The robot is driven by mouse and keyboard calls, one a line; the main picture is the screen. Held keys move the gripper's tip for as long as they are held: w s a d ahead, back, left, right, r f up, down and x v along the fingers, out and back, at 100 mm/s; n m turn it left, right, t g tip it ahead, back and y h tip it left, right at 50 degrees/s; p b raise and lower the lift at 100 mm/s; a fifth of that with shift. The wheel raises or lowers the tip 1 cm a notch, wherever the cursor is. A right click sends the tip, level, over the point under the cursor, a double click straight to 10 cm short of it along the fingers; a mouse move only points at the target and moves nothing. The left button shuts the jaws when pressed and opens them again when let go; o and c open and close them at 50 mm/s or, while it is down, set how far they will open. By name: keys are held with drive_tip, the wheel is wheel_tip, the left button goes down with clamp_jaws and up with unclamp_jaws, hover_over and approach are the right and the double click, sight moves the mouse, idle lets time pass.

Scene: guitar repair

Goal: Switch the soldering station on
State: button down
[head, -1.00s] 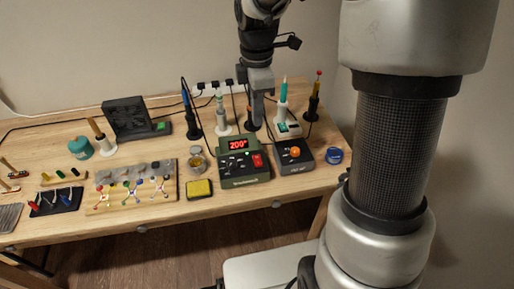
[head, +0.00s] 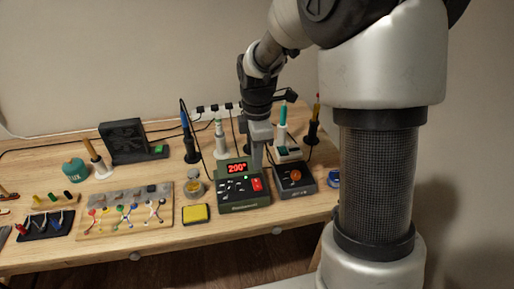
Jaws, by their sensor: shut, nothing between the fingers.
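The soldering station appears to be the dark green box (head: 232,203) near the front of the bench. Its red display (head: 236,168) is lit and reads about 200°, and a small green light shows on its sloped panel. A red rocker switch (head: 257,184) sits at the panel's right side. My gripper (head: 257,168) is shut and empty, pointing down. Its tips are close to the station's top right, just above the red switch in the picture. I cannot tell whether they touch it.
A dark grey box with an orange knob (head: 295,175) stands close to the right. Upright tools in stands (head: 220,145) and their cables are behind. A yellow sponge tray (head: 196,214) and a jar (head: 194,188) are at the left. A blue tin (head: 333,179) is partly hidden.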

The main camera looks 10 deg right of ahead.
sight(258, 185)
drive_tip(key=shift+f+b, duration=0.55)
drive_tip(key=shift+f, duration=2.2)
drive_tip(key=shift+f, duration=0.2)
drive_tip(key=shift+s+r, duration=0.1)
drive_tip(key=shift+s, duration=0.7)
drive_tip(key=shift+r, duration=0.1)
